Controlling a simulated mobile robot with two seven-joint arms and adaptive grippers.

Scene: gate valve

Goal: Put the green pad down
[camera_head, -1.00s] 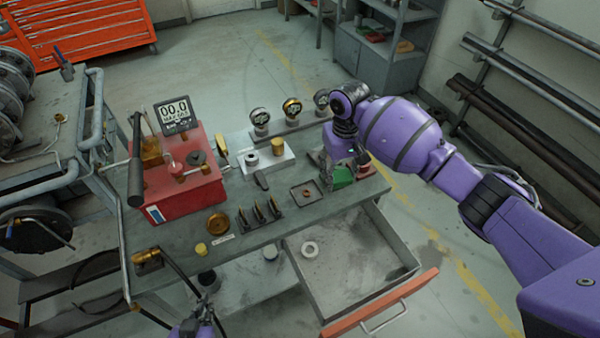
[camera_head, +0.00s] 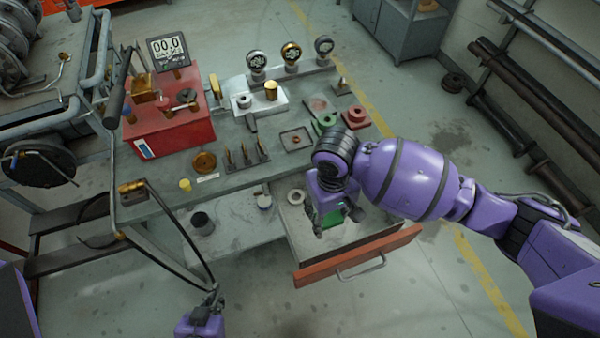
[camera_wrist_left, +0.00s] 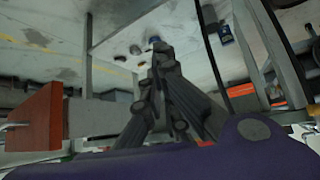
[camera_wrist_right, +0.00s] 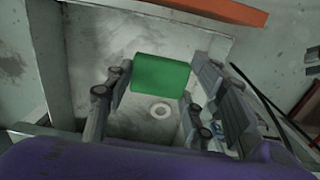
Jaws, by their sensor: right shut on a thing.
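My right gripper (camera_head: 330,222) is shut on the green pad (camera_head: 334,214) and holds it above the open drawer (camera_head: 300,230). In the right wrist view the pad (camera_wrist_right: 160,76) sits between the two fingers, with the drawer floor (camera_wrist_right: 110,50) below it. In the head view my arm and gripper hide part of the pad and drawer. My left gripper (camera_head: 212,298) is low in front of the bench, empty. Its fingers come together in the left wrist view (camera_wrist_left: 160,60).
A pale ring (camera_head: 296,196) lies in the drawer, whose orange front (camera_head: 358,256) sticks out. The bench above carries a red box (camera_head: 170,130), a small tray (camera_head: 295,139), a green round part (camera_head: 324,122) and a red block (camera_head: 355,117).

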